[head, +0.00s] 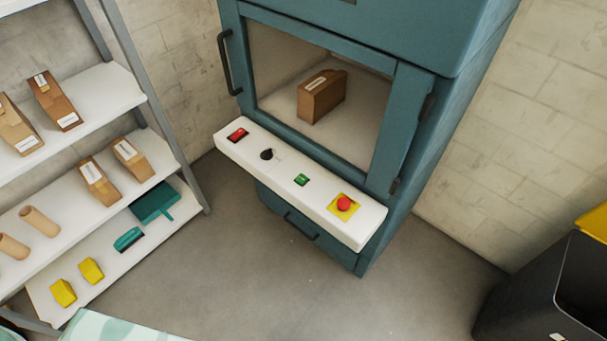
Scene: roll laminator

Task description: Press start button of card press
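A teal machine (459,112) stands against the wall, with a windowed door that looks closed and a brown box (321,95) behind the window. A white control panel (272,160) juts out below the window. On it, from left to right, are a red rectangular switch (237,135), a black knob (267,154), a small green button (301,180) and a red mushroom button (344,203) on a yellow plate. No label naming the start button is readable. Neither of my grippers is in view.
A shelf rack (112,90) at the left holds brown packages, rolls, yellow blocks and a teal dustpan (155,203). A dark bin (530,290) with a yellow part stands at the lower right. The floor (300,285) before the machine is clear.

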